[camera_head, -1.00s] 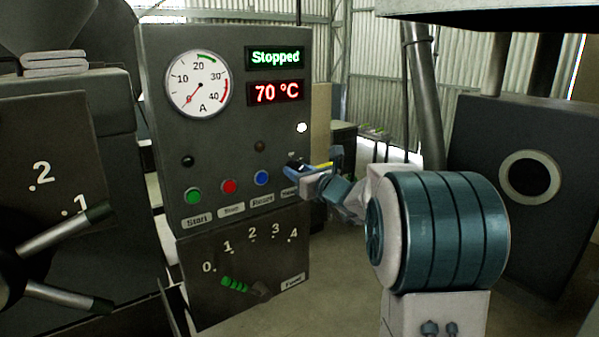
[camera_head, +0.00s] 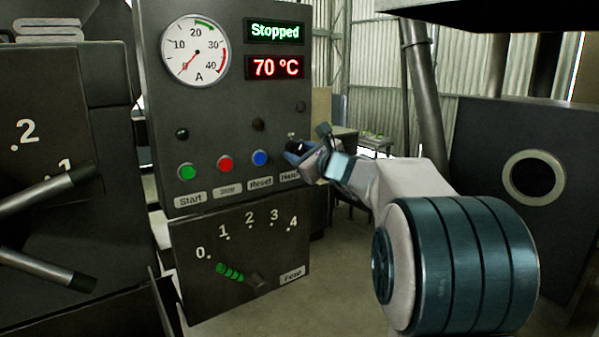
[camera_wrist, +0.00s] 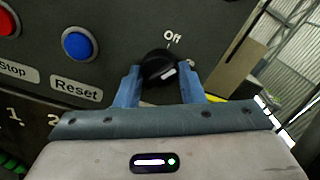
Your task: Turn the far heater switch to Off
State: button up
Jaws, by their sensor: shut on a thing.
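The far heater switch is a black round knob (camera_wrist: 155,62) on the grey control panel (camera_head: 215,110), with an "Off" label above it in the wrist view. A white mark shows on the knob's lower right side; I cannot tell exactly where it points. My gripper (camera_wrist: 160,72) is shut on the knob, one blue finger on each side. In the head view my gripper (camera_head: 303,150) is at the panel's right edge and partly hides the switch (camera_head: 296,145) and its label. The small lamp (camera_head: 300,107) above the switch is dark.
Left of the switch are the blue Reset (camera_head: 260,158), red Stop (camera_head: 226,164) and green Start (camera_head: 187,172) buttons. The display (camera_head: 274,31) reads "Stopped", the one below (camera_head: 275,67) 70 °C. A feed lever (camera_head: 240,276) is below. Grey levers (camera_head: 50,190) stick out at left.

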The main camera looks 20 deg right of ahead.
jog(key=n+b, duration=0.1)
jog(key=b, duration=0.1)
jog(key=n+b, duration=0.2)
jog(key=shift+f+b, duration=0.3)
jog(key=shift+b, duration=0.05)
jog(key=n+b, duration=0.3)
jog(key=shift+r, duration=0.2)
jog(key=shift+r+n, duration=0.1)
jog(key=shift+n, duration=0.3)
jog(key=o, duration=1)
jog(key=b+v, duration=0.1)
jog(key=v, duration=1.2)
jog(key=shift+s+d+b, duration=0.1)
jog(key=shift+s+b, duration=0.3)
